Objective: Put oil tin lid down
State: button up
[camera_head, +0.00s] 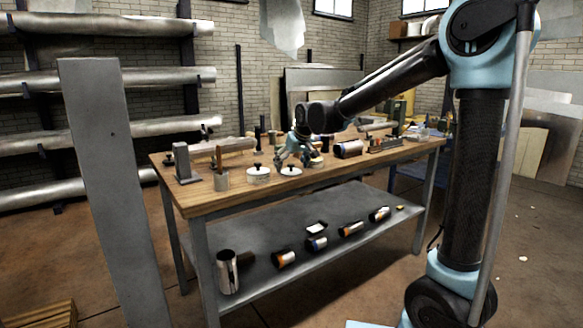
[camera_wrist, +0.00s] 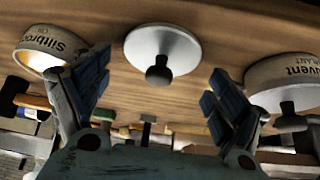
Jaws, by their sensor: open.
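The oil tin lid (camera_wrist: 163,50) is a pale disc with a black knob. It lies on the wooden bench top and also shows in the head view (camera_head: 291,172). My gripper (camera_wrist: 158,78) is open, its blue-padded fingers spread on either side of the knob, touching nothing that I can see. It is low over the bench in the head view (camera_head: 291,161). The oil tin (camera_wrist: 50,47) stands uncovered to the left in the wrist view, lettered "Siltbro". In the head view the tin (camera_head: 317,161) is partly hidden behind my gripper.
A second tin (camera_wrist: 286,80), with a black-knobbed lid on, stands close on the right in the wrist view.

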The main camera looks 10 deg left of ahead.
jog(key=v, duration=1.1)
jog(key=shift+r, duration=0.3)
jog(key=s+d+f+m+h, duration=0.1)
jog(key=s+d+f, duration=0.2)
jog(key=d, duration=0.5)
jog(key=s+d+f+m+h, duration=0.1)
jog(key=s+d+f, duration=0.15)
jog(key=d, duration=0.65)
jog(key=s+d+f+m+h, duration=0.1)
jog(key=s+d+f+m, duration=0.15)
jog(key=d, duration=0.55)
jog(key=s+d+f+m+g+h, duration=0.1)
jog(key=s+d+f+m+g, duration=0.1)
jog(key=s+d+f, duration=1.4)
jog(key=s+f+m, duration=0.1)
jog(key=s, duration=0.1)
jog(key=shift+s+d+f+m+g, duration=0.25)
jog(key=shift+s+m+g, duration=0.1)
jog(key=shift+s+g, duration=0.05)
